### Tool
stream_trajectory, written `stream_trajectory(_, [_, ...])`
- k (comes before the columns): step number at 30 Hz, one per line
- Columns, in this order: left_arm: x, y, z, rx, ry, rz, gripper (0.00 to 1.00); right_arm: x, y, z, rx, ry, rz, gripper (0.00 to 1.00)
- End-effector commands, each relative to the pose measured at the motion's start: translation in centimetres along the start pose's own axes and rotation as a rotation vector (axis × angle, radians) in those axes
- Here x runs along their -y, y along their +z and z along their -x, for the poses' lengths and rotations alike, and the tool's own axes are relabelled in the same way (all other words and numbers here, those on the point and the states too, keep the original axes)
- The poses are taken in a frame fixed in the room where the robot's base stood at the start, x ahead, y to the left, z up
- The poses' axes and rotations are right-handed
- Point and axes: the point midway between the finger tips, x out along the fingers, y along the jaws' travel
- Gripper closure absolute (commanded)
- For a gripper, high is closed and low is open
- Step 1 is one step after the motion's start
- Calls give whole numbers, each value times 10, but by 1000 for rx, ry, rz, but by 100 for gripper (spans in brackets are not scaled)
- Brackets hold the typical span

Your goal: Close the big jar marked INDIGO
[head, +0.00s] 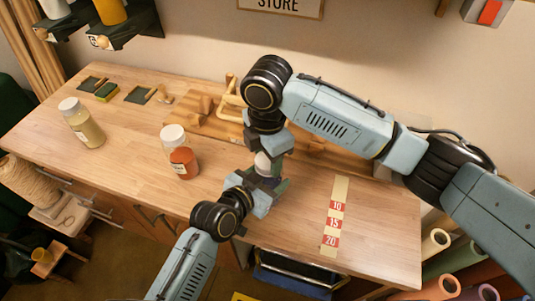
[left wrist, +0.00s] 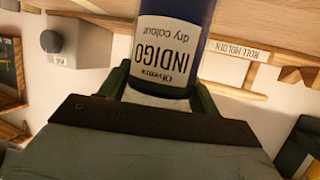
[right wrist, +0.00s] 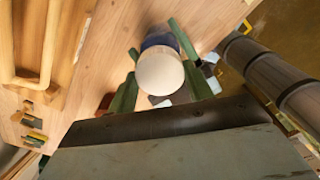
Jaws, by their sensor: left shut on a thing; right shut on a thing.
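The big INDIGO jar (left wrist: 172,45) is dark blue with a white label, upside down in the left wrist view because that view is inverted. In the head view it stands low between my arms, mostly hidden. My left gripper (head: 266,188) is shut on the jar's side, its green fingers on both sides of it. A pale round lid (right wrist: 160,73) is over the jar's mouth, and it also shows in the head view (head: 263,163). My right gripper (head: 265,153) is shut on the lid from above. I cannot tell whether the lid is fully seated.
A jar of orange-red powder (head: 183,162) and a jar of yellowish powder (head: 88,130) stand to the left, both with white lids. A wooden rack (head: 205,115) is behind. A strip marked 10, 15, 20 (head: 335,215) lies to the right. The front left tabletop is clear.

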Motion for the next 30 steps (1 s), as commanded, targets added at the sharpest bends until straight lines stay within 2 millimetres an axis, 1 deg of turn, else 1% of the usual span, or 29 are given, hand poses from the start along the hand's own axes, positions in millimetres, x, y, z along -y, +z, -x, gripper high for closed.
stream_trajectory(3, [0, -2, 0, -4, -1, 0, 100, 0, 0, 0, -1, -1, -168, 77])
stream_trajectory(6, [0, -2, 0, -3, -1, 0, 100, 0, 0, 0, 0, -1, -258, 77])
stream_trajectory(9, [0, -1, 0, -3, -1, 0, 100, 0, 0, 0, 0, -1, -290, 77])
stream_trajectory(16, [0, -1, 0, -3, -1, 0, 100, 0, 0, 0, 1, -1, -289, 77])
stream_trajectory(17, [0, -1, 0, -3, -1, 0, 100, 0, 0, 0, 1, -1, -289, 47])
stream_trajectory(21, [0, -1, 0, -3, -1, 0, 100, 0, 0, 0, 1, -1, -288, 28])
stream_trajectory(30, [0, -2, 0, -4, -1, 0, 100, 0, 0, 1, 1, 0, -287, 28])
